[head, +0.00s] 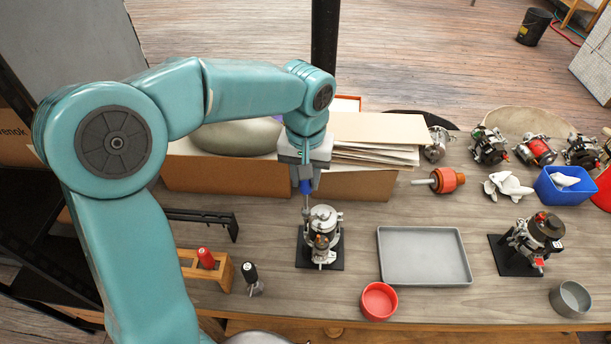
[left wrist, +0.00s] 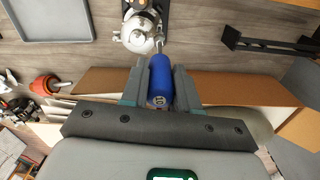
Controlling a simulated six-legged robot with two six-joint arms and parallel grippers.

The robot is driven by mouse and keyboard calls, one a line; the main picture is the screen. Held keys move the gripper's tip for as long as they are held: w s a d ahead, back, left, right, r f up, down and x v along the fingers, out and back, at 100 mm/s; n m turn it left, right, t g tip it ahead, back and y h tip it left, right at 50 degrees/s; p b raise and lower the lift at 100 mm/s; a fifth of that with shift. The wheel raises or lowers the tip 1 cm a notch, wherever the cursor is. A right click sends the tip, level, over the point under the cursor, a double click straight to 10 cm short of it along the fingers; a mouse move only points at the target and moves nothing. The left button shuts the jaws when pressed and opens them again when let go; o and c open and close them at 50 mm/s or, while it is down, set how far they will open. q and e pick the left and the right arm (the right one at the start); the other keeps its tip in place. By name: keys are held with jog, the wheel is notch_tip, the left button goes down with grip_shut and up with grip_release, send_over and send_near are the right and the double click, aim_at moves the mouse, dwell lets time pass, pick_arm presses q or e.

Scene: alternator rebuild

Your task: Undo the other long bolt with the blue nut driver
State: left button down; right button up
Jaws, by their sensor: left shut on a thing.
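My left gripper (head: 304,178) is shut on the blue nut driver (head: 305,187) and points down over the near alternator. The driver's blue handle also shows between the fingers in the left wrist view (left wrist: 160,78). Its thin shaft runs down to the left edge of the alternator (head: 323,220), which stands upright on a black base plate (head: 303,255). The alternator also shows in the left wrist view (left wrist: 140,33), with the driver's tip beside its rim. I cannot tell whether the tip sits on a bolt head; the long bolts are too small to make out. My right gripper is out of view.
A wooden rack (head: 221,272) holds a red-handled tool (head: 206,258); a black-handled tool (head: 250,275) stands beside it. An empty grey tray (head: 424,230) and red bowl (head: 378,301) lie right of the alternator. A cardboard box (head: 230,178) stands behind. Another alternator (head: 537,238) stands farther right.

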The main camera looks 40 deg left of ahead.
pick_arm(q)
jog(key=n+b, duration=0.1)
jog(key=n, duration=0.5)
jog(key=shift+f, duration=0.1)
jog(key=n, duration=0.5)
jog(key=shift+w+d+n+b, duration=0.1)
jog(key=shift+n+b, duration=0.2)
jog(key=shift+b, duration=0.1)
jog(key=n, duration=0.3)
jog(key=n, duration=0.2)
jog(key=shift+n+b, duration=0.4)
jog(key=n, duration=0.4)
jog(key=shift+w+n, duration=0.1)
jog(key=shift+n, duration=0.3)
jog(key=shift+r, duration=0.25)
